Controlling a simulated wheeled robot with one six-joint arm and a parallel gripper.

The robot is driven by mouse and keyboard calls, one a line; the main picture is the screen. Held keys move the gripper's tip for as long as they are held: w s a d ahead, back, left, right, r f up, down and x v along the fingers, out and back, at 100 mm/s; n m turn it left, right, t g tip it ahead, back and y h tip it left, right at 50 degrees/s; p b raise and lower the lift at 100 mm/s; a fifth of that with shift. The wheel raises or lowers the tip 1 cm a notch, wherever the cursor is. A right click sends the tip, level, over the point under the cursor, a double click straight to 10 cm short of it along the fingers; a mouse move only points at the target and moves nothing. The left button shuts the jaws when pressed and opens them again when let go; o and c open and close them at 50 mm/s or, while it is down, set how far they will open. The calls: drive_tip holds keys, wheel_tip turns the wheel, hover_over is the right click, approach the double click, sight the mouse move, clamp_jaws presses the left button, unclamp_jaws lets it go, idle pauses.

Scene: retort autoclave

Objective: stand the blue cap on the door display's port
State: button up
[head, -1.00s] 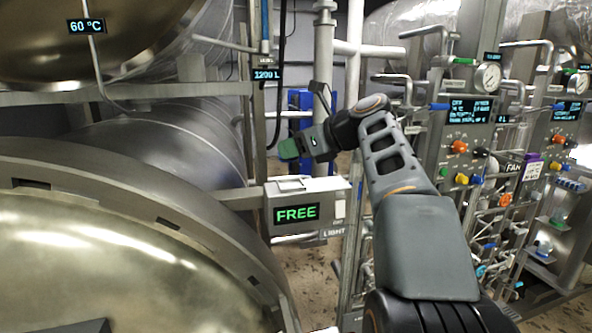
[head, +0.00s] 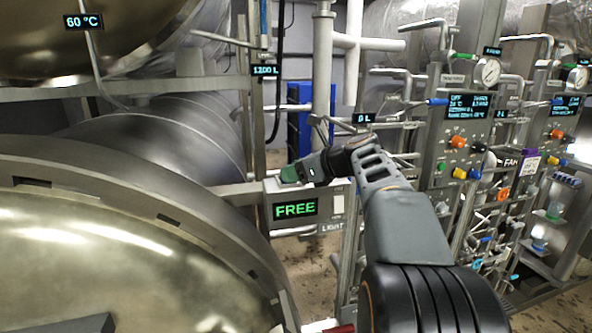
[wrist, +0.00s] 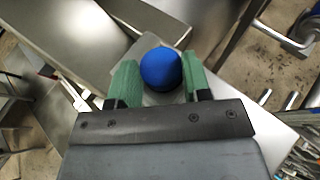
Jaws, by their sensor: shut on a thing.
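The blue cap (wrist: 161,69) shows in the wrist view as a round blue shape between the two green fingers of my gripper (wrist: 158,82). My gripper is shut on it. In the head view my gripper (head: 289,174) is at the top of the door display (head: 296,209), a grey box with a green FREE screen. The cap is hidden there behind the fingers. The port is not distinct in either view; the cap and gripper cover part of the box top. I cannot tell whether the cap touches the box.
The big round autoclave door (head: 110,250) fills the lower left. A valve panel (head: 455,140) with knobs, gauges and pipes stands at right. A white vertical pipe (head: 354,60) and a blue cabinet (head: 299,115) are behind. Speckled floor shows below the display.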

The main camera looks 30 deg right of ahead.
drive_tip(key=shift+f, duration=0.2)
drive_tip(key=o, duration=0.6)
drive_tip(key=shift+r, duration=0.2)
drive_tip(key=shift+s+d+r, duration=0.1)
drive_tip(key=shift+s+d, duration=0.1)
drive_tip(key=shift+s, duration=0.1)
drive_tip(key=b+v, duration=0.2)
drive_tip(key=v, duration=0.9)
drive_tip(key=shift+s+d, duration=0.1)
drive_tip(key=shift+s, duration=0.05)
